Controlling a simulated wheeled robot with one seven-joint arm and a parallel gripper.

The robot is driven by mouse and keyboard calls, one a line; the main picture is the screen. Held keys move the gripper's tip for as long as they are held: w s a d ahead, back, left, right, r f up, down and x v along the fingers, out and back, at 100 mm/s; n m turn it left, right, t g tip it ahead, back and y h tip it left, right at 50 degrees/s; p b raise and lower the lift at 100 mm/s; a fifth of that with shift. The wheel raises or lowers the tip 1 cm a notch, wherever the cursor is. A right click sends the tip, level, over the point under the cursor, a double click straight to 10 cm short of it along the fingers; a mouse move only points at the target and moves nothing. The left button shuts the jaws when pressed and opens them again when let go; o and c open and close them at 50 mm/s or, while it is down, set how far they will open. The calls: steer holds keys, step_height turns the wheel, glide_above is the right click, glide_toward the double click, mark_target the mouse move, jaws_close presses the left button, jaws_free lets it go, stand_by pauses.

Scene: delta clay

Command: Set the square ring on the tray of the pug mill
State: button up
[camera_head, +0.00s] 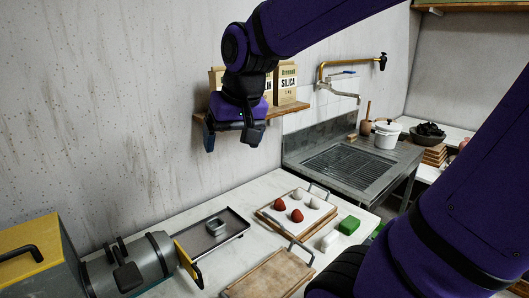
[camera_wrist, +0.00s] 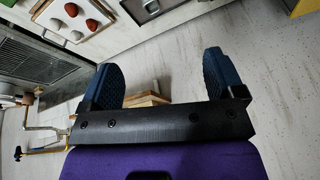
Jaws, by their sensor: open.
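A small grey square ring (camera_head: 215,226) lies flat on the dark metal tray (camera_head: 240,230) in front of the pug mill (camera_head: 155,255). No gripper touches the ring. In the wrist view the ring (camera_wrist: 151,5) and part of the tray (camera_wrist: 134,12) show at the top edge. My gripper (camera_head: 231,142) is raised well above the bench, close to the wall and over the far side of the tray. Its two blue fingers are spread in the wrist view (camera_wrist: 160,65), with nothing between them.
A wooden board with red and pale lumps (camera_head: 314,203) lies right of the tray, with a bare handled board (camera_head: 265,278) nearer. A green block (camera_head: 349,225) is further right. A wall shelf with bags (camera_head: 287,84) sits close behind my gripper. The sink (camera_head: 345,165) is at the back right.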

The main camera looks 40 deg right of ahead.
steer(key=s+a+n+t, duration=0.1)
steer(key=s+n, duration=0.2)
steer(key=s, duration=0.7)
steer(key=shift+s+r, duration=0.4)
steer(key=shift+r, duration=0.05)
